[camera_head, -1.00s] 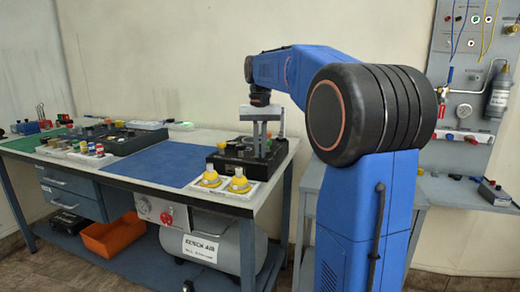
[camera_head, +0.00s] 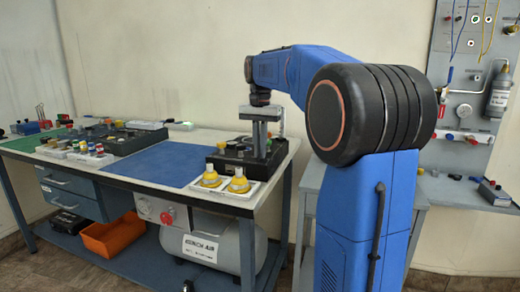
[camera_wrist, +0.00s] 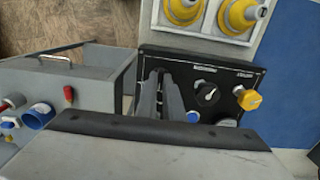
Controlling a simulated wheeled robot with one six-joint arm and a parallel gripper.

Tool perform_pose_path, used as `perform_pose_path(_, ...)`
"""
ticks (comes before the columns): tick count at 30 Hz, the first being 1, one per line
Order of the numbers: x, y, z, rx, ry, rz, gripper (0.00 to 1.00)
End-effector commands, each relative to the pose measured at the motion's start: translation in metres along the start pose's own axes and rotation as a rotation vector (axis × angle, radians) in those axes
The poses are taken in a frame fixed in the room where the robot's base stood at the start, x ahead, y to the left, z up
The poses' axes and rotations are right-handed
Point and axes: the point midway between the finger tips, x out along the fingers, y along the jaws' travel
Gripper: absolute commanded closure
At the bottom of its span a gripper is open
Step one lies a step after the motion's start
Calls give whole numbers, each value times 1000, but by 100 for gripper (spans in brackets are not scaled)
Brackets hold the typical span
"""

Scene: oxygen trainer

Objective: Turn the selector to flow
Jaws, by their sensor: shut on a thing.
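The black trainer box (camera_head: 240,158) stands at the right end of the bench. My gripper (camera_head: 261,150) points straight down onto its top. In the wrist view my gripper (camera_wrist: 161,76) has its two grey fingers close together at the left part of the black panel (camera_wrist: 225,76). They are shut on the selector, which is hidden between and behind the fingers. A black round knob with a white pointer mark (camera_wrist: 207,93) sits to the right of the fingers, apart from them. The panel lettering is too small to read.
A yellow knob (camera_wrist: 248,99) and a blue button (camera_wrist: 193,116) are on the panel near my fingers. Two yellow fittings (camera_head: 210,176) stand on a white plate in front of the box. A blue mat (camera_head: 165,165) left of it is clear.

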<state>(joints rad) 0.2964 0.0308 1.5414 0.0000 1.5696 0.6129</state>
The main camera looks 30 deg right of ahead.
Motion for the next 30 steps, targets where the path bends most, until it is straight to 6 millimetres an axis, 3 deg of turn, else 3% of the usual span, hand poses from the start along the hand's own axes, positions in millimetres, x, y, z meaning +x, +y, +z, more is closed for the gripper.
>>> perform_pose_path(4,0,0,0,0,1,-1,100)
perform_pose_path(7,0,0,0,-1,1,-1,74)
perform_pose_path(20,-8,0,0,-1,0,0,74)
perform_pose_path(30,-67,0,-1,-1,3,-2,74)
